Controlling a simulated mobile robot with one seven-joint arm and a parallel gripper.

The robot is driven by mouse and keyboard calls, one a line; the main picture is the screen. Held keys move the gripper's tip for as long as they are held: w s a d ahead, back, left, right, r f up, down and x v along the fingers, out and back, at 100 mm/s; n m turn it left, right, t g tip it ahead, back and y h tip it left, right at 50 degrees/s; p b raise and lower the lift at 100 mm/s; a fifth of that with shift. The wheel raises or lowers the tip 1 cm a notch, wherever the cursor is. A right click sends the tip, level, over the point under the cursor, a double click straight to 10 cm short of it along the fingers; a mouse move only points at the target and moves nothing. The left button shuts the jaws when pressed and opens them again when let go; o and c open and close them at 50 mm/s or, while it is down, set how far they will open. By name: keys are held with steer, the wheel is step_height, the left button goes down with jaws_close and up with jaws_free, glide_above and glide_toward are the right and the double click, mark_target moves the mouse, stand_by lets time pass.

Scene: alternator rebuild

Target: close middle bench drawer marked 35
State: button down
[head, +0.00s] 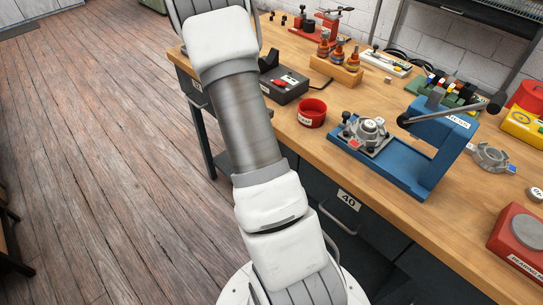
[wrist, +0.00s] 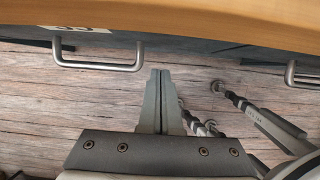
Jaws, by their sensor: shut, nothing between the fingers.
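In the wrist view, a dark drawer front under the wooden bench edge carries a bar handle (wrist: 97,67) and a white label (wrist: 84,29). The label is partly cut off by the bench edge and its number is hard to read. My gripper (wrist: 160,73) is shut and empty, its fingertips just right of this handle and apart from it. How far the drawer stands out cannot be told. In the head view, my arm hides part of the bench front, and my gripper is not visible there.
A drawer marked 40 (head: 348,200) with its own handle is in the bench front. Another handle (wrist: 292,75) shows at right in the wrist view. The bench top holds a blue press (head: 430,150), a red bowl (head: 312,113) and a black box (head: 284,86).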

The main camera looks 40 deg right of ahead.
steer(key=p+v, duration=0.3)
steer(key=v, duration=0.7)
steer(key=shift+a, duration=0.4)
